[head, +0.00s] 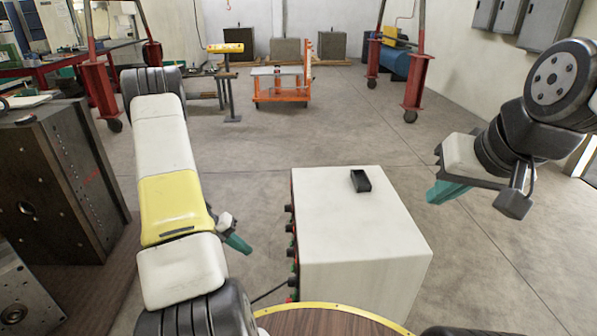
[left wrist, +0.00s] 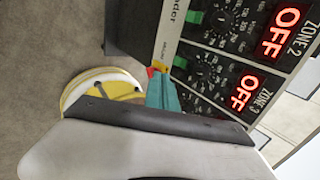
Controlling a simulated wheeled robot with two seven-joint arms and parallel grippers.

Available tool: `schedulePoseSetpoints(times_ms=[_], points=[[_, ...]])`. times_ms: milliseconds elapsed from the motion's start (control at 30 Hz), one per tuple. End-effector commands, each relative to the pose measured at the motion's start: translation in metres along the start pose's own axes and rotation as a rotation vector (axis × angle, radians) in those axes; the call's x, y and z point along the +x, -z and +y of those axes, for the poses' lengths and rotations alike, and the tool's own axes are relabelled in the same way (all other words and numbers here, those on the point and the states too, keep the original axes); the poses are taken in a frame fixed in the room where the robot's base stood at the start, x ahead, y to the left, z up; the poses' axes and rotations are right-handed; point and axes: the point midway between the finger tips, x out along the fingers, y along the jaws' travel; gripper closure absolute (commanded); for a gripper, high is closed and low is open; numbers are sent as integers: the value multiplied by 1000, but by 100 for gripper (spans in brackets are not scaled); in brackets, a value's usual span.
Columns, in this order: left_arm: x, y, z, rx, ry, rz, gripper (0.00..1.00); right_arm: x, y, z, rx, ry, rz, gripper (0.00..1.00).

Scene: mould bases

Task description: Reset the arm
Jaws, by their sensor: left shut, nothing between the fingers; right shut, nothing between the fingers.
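My left arm comes in from the left in the head view. Its gripper (head: 238,243) has teal fingers, is shut and empty, and hangs beside the left side of the white control box (head: 365,250). In the left wrist view the teal fingers (left wrist: 163,92) show in front of the control panel (left wrist: 215,75); I cannot tell whether they touch it. My right gripper (head: 447,192) is shut and empty, held up to the right of the box and clear of it.
The panel has black dials and red OFF displays (left wrist: 283,30). A small black tray (head: 361,181) lies on top of the box. Dark mould bases (head: 60,180) stand at the left. An orange cart (head: 282,88) and red gantry legs (head: 418,85) stand further back. The floor between is clear.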

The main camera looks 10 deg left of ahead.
Motion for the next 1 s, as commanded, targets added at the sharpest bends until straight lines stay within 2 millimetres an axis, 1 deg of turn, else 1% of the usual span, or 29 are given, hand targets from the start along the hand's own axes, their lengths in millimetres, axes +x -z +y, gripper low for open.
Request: schedulePoseSetpoints(times_ms=[67,167,267,300,367,400,467,500,567,600,667,700,767,800,867,900,1000], points=[[-6,-2,-10,54,-4,1,100,0,0,0,0,0,0,100],[-23,-6,-39,220,-18,4,100,0,0,0,0,0,0,100],[-49,-6,-84,497,-43,15,100,0,0,0,0,0,0,100],[-60,-4,-104,625,-55,23,100,0,0,0,0,0,0,100],[-76,2,-132,820,-75,37,100,0,0,0,0,0,0,100],[-86,7,-150,948,-89,46,100,0,0,0,0,0,0,100],[-100,16,-176,1141,-112,63,100,0,0,0,0,0,0,100],[-109,23,-192,1269,-127,77,100,0,0,0,0,0,0,100],[-122,35,-215,1462,-153,97,100,0,0,0,0,0,0,100],[-131,43,-229,1590,-171,112,100,0,0,0,0,0,0,100],[-143,57,-248,1781,-201,139,100,0,0,0,0,0,0,100],[-151,67,-260,1907,-222,159,100,0,0,0,0,0,0,100],[-162,83,-276,2096,-257,193,100,0,0,0,0,0,0,100],[-169,93,-286,2221,-282,218,100,0,0,0,0,0,0,100],[-179,109,-298,2405,-323,261,100,0,0,0,0,0,0,100],[-186,120,-306,2528,-354,294,100,0,0,0,0,0,0,100],[-201,146,-320,2820,-441,391,100,0,0,0,0,0,0,100]])
